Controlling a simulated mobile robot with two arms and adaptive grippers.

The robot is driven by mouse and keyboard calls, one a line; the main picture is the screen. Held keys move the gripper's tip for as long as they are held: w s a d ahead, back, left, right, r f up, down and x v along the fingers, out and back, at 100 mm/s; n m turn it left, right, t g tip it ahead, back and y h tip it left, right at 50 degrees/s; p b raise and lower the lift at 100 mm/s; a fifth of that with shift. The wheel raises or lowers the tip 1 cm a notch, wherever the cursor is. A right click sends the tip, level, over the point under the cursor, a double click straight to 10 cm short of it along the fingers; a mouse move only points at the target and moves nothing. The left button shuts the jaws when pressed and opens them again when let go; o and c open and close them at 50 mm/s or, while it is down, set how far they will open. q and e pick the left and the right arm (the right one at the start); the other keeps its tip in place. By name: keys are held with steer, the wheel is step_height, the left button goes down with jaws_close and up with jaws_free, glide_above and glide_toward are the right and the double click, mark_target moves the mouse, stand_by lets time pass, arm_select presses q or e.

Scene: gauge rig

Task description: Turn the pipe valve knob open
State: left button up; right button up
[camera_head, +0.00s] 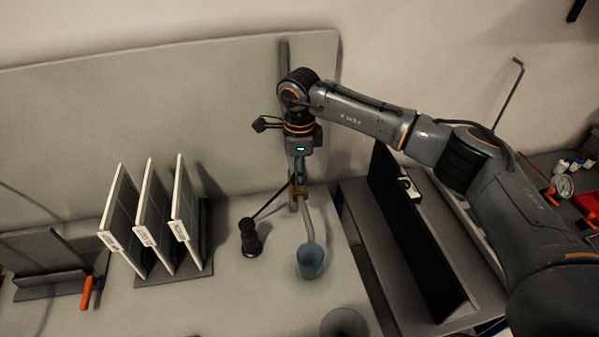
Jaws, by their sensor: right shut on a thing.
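My right gripper (299,182) comes down from above at the centre, at the end of the grey arm from the right. Its fingers are shut on the pipe valve knob (299,193), a small orange-brown piece mostly hidden by them. A thin grey pipe (308,226) runs from just below the knob down towards a blue cup (310,257) on the table. The knob's turn angle cannot be told at this size. My left gripper is not in view.
Several white-edged panels (143,238) stand in a rack at the left. A black device (249,238) with a slanting rod stands close left of the pipe. A tall black panel (405,235) stands at the right.

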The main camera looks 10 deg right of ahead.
steer(key=shift+f+n+b, duration=0.15)
steer(key=shift+n+b, duration=0.25)
steer(key=shift+b, duration=0.35)
steer(key=n+b, duration=0.4)
steer(key=b, duration=0.1)
steer(key=shift+w+n, duration=0.1)
steer(key=shift+n, duration=0.3)
steer(key=shift+n+b, duration=0.9)
steer(key=n+b, duration=0.2)
steer(key=n, duration=0.2)
steer(key=shift+n, duration=0.3)
steer(key=n, duration=0.2)
steer(key=shift+n+b, duration=0.3)
steer(key=shift+b, duration=0.05)
steer(key=shift+r+n, duration=0.2)
steer(key=shift+n, duration=1.5)
